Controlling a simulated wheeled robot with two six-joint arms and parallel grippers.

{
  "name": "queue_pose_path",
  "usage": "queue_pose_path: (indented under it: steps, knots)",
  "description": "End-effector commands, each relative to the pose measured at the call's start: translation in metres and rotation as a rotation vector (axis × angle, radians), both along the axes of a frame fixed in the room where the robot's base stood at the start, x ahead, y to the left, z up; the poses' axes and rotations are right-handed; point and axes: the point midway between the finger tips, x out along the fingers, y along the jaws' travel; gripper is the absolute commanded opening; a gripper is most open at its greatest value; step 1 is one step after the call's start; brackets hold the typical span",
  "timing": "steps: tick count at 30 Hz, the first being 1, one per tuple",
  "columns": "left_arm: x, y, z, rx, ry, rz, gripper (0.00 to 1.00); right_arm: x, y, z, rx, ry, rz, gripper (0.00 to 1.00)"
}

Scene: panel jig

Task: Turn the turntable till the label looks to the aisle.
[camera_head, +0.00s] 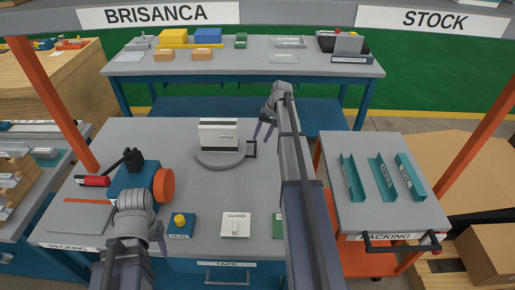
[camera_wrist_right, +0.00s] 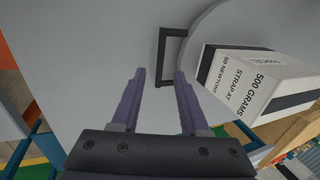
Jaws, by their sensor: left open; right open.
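The round grey turntable (camera_head: 215,164) lies on the near bench and carries a white box (camera_head: 219,146) with a dark band. A dark square loop handle (camera_head: 252,150) sticks out at its right side. In the right wrist view the box (camera_wrist_right: 262,84) shows a printed face reading "500 GRAMS, STRAP AT 50 NEWTONS". My right gripper (camera_head: 264,132) is open beside the handle; in its wrist view the handle (camera_wrist_right: 162,60) lies just beyond the fingertips (camera_wrist_right: 160,75), apart from them as far as I can tell. My left gripper (camera_head: 134,245) is open and empty near the bench's front.
A blue machine with an orange wheel (camera_head: 164,186) stands left of the turntable. A yellow button box (camera_head: 180,224), a GUARD switch (camera_head: 236,225) and a partly hidden green block (camera_head: 278,226) line the front. A packing cart (camera_head: 380,215) with teal channels stands right. Bare bench surrounds the turntable.

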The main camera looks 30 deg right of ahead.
Motion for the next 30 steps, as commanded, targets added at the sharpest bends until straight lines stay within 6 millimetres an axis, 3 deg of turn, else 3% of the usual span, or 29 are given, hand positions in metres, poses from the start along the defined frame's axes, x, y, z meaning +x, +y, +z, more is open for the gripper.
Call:
queue_pose_path:
  steps: [1, 9, 21, 30]
  knots:
    - [0.0, 0.0, -0.013, 0.0, 0.0, 0.0, 0.5, 0.001, 0.002, -0.013, 0.0, 0.0, 0.001, 0.44]
    - [0.0, 0.0, -0.045, 0.0, 0.0, 0.0, 0.5, 0.007, 0.011, -0.045, 0.0, 0.001, 0.001, 0.44]
    - [0.0, 0.0, -0.05, 0.0, 0.0, 0.0, 0.5, 0.009, 0.014, -0.05, 0.0, 0.0, 0.0, 0.44]
    - [0.0, 0.0, -0.05, 0.0, 0.0, 0.0, 0.5, 0.009, 0.014, -0.05, 0.0, 0.0, 0.001, 0.13]
